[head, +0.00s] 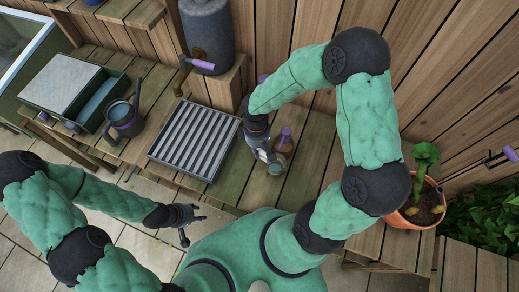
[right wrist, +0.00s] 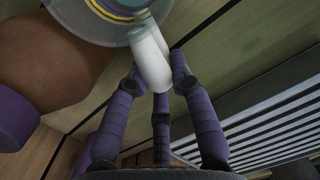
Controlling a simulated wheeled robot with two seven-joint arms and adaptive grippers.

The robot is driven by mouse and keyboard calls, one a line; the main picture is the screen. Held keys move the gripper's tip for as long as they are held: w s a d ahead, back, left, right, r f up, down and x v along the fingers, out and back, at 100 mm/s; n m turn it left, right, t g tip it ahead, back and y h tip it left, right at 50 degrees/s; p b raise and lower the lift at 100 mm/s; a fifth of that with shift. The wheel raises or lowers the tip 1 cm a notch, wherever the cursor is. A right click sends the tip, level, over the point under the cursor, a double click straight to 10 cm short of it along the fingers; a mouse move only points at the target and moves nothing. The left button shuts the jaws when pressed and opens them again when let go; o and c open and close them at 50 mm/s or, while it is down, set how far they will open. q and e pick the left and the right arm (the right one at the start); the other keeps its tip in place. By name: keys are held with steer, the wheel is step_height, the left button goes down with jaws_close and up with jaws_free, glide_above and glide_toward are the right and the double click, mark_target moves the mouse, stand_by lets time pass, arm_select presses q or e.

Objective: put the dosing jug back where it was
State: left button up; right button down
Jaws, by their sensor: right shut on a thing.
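The dosing jug is a small clear jug (head: 276,168) with a greenish inside, on or just above the wooden bench right of the slatted tray. In the right wrist view the jug (right wrist: 120,32) shows a yellow ring and a white handle (right wrist: 150,62). My right gripper (head: 266,154) is shut on that handle; its purple fingers (right wrist: 155,80) close around it. Whether the jug's base touches the bench is unclear. My left gripper (head: 193,225) is open and empty, over the paved floor in front of the bench.
A brown bottle (head: 287,149) with a purple cap stands close beside the jug. A slatted metal tray (head: 193,140) lies to the left. A watering can (head: 124,121), a water barrel (head: 207,40) and a potted plant (head: 407,216) stand farther off. Bench right of the bottle is clear.

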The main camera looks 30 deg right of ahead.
steer(key=shift+f, duration=0.1)
steer(key=c, duration=1.1)
jaws_free()
steer(key=shift+r, duration=0.2)
step_height(320, 180, up, 12)
steer(key=w+p, duration=0.1)
steer(key=p, duration=0.2)
steer(key=shift+w, duration=0.15)
steer(key=shift+f, duration=0.1)
